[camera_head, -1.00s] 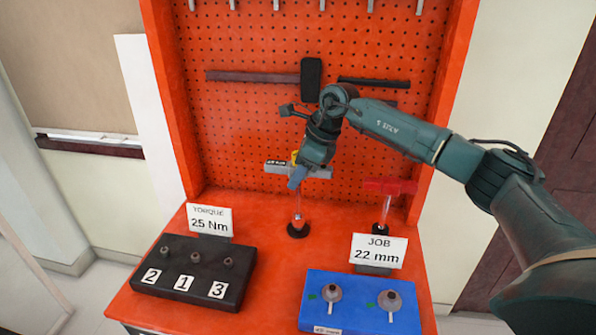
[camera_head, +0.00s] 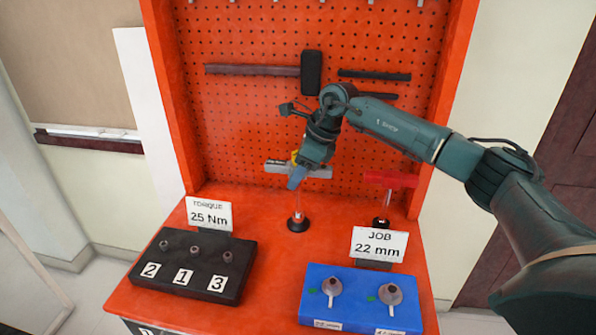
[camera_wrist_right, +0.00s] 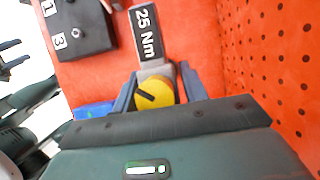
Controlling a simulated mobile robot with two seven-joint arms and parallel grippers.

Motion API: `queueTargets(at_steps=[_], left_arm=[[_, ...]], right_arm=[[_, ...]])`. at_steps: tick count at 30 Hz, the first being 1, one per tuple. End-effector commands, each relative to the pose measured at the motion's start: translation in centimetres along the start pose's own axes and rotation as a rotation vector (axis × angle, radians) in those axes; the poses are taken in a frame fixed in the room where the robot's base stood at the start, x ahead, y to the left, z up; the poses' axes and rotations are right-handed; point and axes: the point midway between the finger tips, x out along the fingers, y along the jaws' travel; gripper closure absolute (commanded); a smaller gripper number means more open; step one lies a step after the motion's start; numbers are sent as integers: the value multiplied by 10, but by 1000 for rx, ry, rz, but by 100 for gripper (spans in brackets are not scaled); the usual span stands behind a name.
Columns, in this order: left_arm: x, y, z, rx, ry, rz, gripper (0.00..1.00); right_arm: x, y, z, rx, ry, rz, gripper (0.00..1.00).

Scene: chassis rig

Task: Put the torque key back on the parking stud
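The torque key (camera_head: 318,172) is a grey T-handle with a black label and a yellow cap. It stands upright over a black-based stud (camera_head: 298,224) on the red bench; I cannot tell whether it is fully seated. The right wrist view shows its label reading 25 Nm (camera_wrist_right: 147,33) and the yellow cap (camera_wrist_right: 160,96). My right gripper (camera_head: 297,178) comes from above; in its wrist view the fingers (camera_wrist_right: 158,78) close on both sides of the handle. My left gripper (camera_wrist_right: 12,54) seems to show at the wrist view's left edge, fingers apart and empty.
A red T-handle key (camera_head: 390,181) stands on another stud to the right. In front are a black socket block (camera_head: 190,284), a blue tray (camera_head: 350,311), a torque sign (camera_head: 209,215) and a job sign (camera_head: 379,245). The orange pegboard (camera_head: 250,125) rises close behind.

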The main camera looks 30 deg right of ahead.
Motion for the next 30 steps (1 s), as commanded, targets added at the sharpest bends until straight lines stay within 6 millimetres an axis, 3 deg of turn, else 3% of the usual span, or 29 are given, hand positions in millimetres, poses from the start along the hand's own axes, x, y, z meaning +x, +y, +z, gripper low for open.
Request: queueTargets(at_steps=[5,12,16,30], left_arm=[[0,0,0,-2,0,0,55],[0,1,0,-2,0,0,55],[1,1,2,-2,-1,1,55],[3,1,6,-12,0,5,55]], right_arm=[[0,0,0,0,1,0,42],[0,0,-1,1,3,1,42],[-9,0,-1,1,2,-1,42],[-106,0,0,0,-1,-3,42]])
